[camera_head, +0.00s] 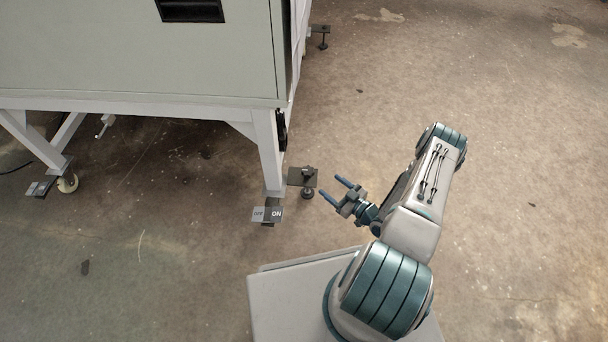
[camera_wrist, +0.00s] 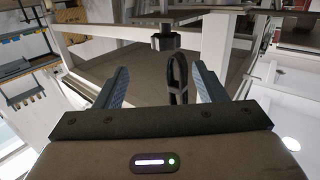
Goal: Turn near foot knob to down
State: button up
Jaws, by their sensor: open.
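The near foot knob (camera_head: 307,193) is a small dark knob under a dark bracket plate (camera_head: 296,178) beside the machine's near leg (camera_head: 271,160). In the wrist view a dark knob-like part (camera_wrist: 165,41) shows beyond the fingers, between their lines. My gripper (camera_head: 331,186) is open and empty, with its two blue fingers pointing left toward the knob. A gap remains between the fingertips and the knob. The open fingers (camera_wrist: 160,68) also show in the wrist view. The knob's exact height setting cannot be told.
An OFF/ON pedal (camera_head: 267,214) sits at the base of the near leg. A caster (camera_head: 68,183) with a similar pedal stands at left. Another foot (camera_head: 320,38) is farther back. A black loop (camera_wrist: 178,78) shows in the wrist view. The floor at right is open.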

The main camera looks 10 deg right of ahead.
aim_at(303, 168)
jog(key=shift+t, duration=0.3)
jog(key=b+x, duration=0.1)
jog(key=x, duration=0.3)
jog(key=b+x, duration=0.2)
jog(key=x, duration=0.2)
jog(key=a+f+b+x, duration=0.1)
jog(key=x, duration=0.3)
jog(key=shift+s+b, duration=0.15)
jog(key=shift+b, duration=0.2)
jog(key=shift+w+a, duration=0.3)
jog(key=shift+w, duration=0.1)
jog(key=c, duration=1)
